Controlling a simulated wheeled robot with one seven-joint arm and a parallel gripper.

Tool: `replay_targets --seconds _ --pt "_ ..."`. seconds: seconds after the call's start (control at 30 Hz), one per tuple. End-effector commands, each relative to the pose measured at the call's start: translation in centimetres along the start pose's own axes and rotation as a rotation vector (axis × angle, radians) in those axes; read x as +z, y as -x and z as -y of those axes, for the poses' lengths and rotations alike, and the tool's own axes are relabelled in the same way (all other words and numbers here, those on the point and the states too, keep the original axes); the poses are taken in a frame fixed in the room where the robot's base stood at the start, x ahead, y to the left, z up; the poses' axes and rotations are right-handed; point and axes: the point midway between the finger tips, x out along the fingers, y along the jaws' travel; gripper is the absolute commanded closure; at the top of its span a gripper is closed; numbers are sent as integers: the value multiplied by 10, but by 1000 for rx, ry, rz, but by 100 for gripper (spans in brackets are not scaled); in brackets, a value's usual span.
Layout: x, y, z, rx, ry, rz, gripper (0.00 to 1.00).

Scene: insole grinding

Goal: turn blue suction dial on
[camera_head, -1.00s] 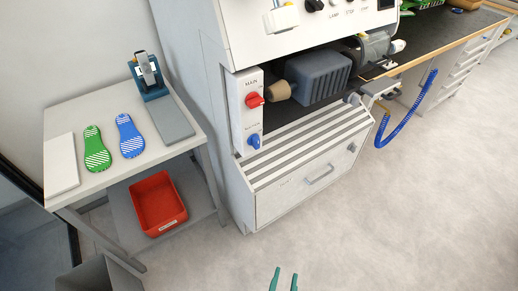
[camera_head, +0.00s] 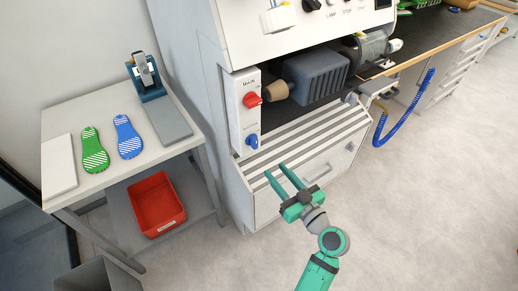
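The blue suction dial (camera_head: 252,141) sits low on the white control panel (camera_head: 238,120) at the machine's left front, below the red main dial (camera_head: 252,99). My green gripper (camera_head: 275,173) is in front of the machine's slatted grille, below and slightly right of the blue dial. Its two fingers are spread apart with nothing between them, and they point up and to the left. The fingertips appear apart from the dial. The dial's label is too small to read clearly.
A grey grinding motor (camera_head: 318,75) stands right of the panel. A drawer (camera_head: 305,180) lies below the grille. At left, a table (camera_head: 75,197) holds a green insole (camera_head: 94,150) and a blue insole (camera_head: 128,137), with a red bin (camera_head: 157,203) below. The floor at right is clear.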

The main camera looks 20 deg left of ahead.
Motion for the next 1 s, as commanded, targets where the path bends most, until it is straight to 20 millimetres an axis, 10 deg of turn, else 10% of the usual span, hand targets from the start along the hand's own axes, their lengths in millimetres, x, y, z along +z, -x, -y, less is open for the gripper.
replay_targets --seconds 1.0 --pt "-18 -110 4 -44 35 -21 66"
